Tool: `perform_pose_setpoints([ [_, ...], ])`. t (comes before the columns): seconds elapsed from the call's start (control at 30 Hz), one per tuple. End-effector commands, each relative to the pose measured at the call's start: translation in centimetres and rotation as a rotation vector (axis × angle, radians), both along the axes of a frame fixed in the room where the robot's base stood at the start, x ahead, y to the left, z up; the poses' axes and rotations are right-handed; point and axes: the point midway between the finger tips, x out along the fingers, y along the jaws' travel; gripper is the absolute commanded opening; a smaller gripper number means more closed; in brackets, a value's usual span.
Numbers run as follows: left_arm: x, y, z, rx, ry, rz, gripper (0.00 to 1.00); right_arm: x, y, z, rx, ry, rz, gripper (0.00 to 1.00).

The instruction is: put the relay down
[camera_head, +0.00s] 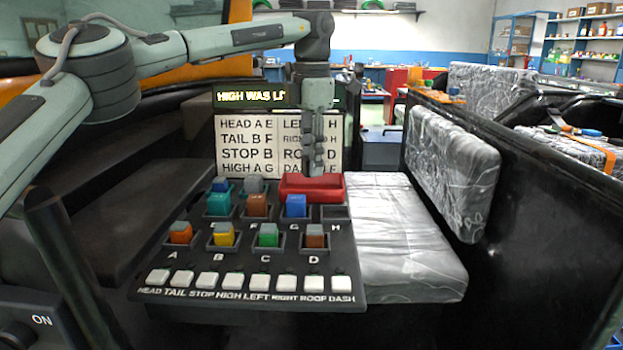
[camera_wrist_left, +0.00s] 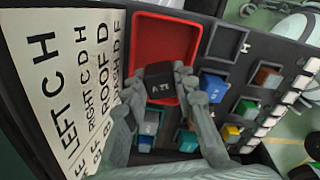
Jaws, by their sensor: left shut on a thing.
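My left gripper (camera_head: 314,168) hangs down over the red tray (camera_head: 297,186) at the back edge of the black relay panel (camera_head: 190,262). In the left wrist view its fingers are shut on a dark relay (camera_wrist_left: 160,83) with small pale lettering. There the relay lies in front of the red tray (camera_wrist_left: 163,40), over its near end; I cannot tell whether it touches the tray floor. In the head view the relay is hidden by the fingers and tray. Slot H (camera_head: 334,213) is empty. My right gripper is not in view.
Coloured relays sit in the panel slots, among them a blue one (camera_head: 296,205) and a green one (camera_head: 268,235). White labelled switches line the front edge. A lettered chart (camera_head: 247,145) stands upright behind the tray. A silver seat (camera_head: 400,240) is to the right.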

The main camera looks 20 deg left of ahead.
Motion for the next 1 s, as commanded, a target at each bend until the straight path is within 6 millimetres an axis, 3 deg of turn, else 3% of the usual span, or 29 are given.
perform_pose_setpoints([
  [0.3, -0.1, 0.0, -3.7, -0.001, 0.001, -0.001, 0.00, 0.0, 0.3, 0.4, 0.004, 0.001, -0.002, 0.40],
  [0.63, 0.0, 0.0, -4.0, -0.001, 0.000, -0.001, 0.00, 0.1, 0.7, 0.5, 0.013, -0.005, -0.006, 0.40],
  [0.67, 0.0, 0.0, -4.0, -0.001, -0.001, -0.001, 0.29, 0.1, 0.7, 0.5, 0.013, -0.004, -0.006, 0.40],
  [0.7, 0.0, 0.0, -4.0, -0.001, -0.001, -0.001, 0.34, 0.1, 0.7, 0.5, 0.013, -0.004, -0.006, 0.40],
  [1.0, 0.0, 0.0, -3.9, -0.001, -0.001, -0.001, 0.35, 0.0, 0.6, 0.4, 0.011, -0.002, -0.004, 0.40],
])
